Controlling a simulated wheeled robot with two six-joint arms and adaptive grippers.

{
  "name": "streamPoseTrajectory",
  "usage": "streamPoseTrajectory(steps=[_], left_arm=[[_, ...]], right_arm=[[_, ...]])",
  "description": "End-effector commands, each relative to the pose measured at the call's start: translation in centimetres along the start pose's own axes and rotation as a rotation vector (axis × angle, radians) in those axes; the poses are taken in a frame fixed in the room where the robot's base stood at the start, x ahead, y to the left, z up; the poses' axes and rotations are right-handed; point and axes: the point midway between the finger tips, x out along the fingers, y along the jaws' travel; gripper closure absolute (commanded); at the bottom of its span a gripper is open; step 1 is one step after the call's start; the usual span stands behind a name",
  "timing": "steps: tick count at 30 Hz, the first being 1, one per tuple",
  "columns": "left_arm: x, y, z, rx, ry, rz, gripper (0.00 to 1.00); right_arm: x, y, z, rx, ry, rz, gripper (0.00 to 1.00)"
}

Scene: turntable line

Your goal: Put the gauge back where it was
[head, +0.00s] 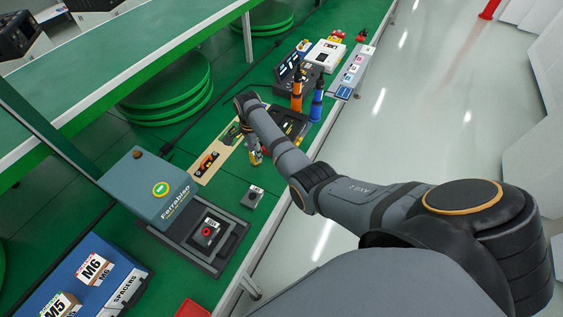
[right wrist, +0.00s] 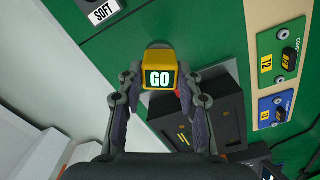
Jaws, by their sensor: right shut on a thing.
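In the head view my right gripper (head: 254,148) is over the green bench, between the beige board and the black tray, and the gauge is mostly hidden by the arm. The black tray (right wrist: 229,118) lies beyond the gauge in the right wrist view; it also shows in the head view (head: 300,122). I cannot tell which place the gauge came from. My left gripper is not in view.
A beige board (head: 228,152) with small coloured plates lies left of the gripper. A grey press (head: 150,188) and a small grey block (head: 253,196) stand nearer. Orange (head: 297,90) and blue (head: 317,103) drivers stand beyond the tray. The bench's right edge is close.

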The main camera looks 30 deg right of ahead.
Motion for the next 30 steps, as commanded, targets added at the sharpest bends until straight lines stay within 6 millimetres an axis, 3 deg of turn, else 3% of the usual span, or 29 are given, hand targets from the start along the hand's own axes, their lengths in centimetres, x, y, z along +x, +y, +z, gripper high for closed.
streamPoseTrajectory(steps=[5, 11, 16, 20, 23, 26, 30], left_arm=[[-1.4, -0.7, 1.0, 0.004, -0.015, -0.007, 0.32], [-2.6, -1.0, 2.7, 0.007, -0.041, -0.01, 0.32], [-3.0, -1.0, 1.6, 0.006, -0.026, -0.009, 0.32], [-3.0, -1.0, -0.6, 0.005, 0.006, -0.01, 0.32], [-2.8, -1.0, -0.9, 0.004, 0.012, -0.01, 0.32], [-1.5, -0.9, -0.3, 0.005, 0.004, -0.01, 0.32], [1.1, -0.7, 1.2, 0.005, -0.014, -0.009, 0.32]], right_arm=[[-1.2, 5.0, -0.2, 0.104, -0.003, 0.001, 1.0], [-4.2, 13.0, 0.1, 0.238, -0.002, 0.005, 1.0], [-6.4, 17.7, 0.4, 0.301, 0.001, 0.005, 1.0], [-7.1, 18.9, 0.5, 0.318, 0.001, 0.003, 1.0], [-7.0, 18.9, 0.5, 0.32, 0.001, 0.003, 1.0], [-6.0, 17.6, 0.1, 0.319, 0.002, 0.001, 1.0], [-4.1, 13.9, -1.2, 0.32, 0.002, 0.0, 1.0]])
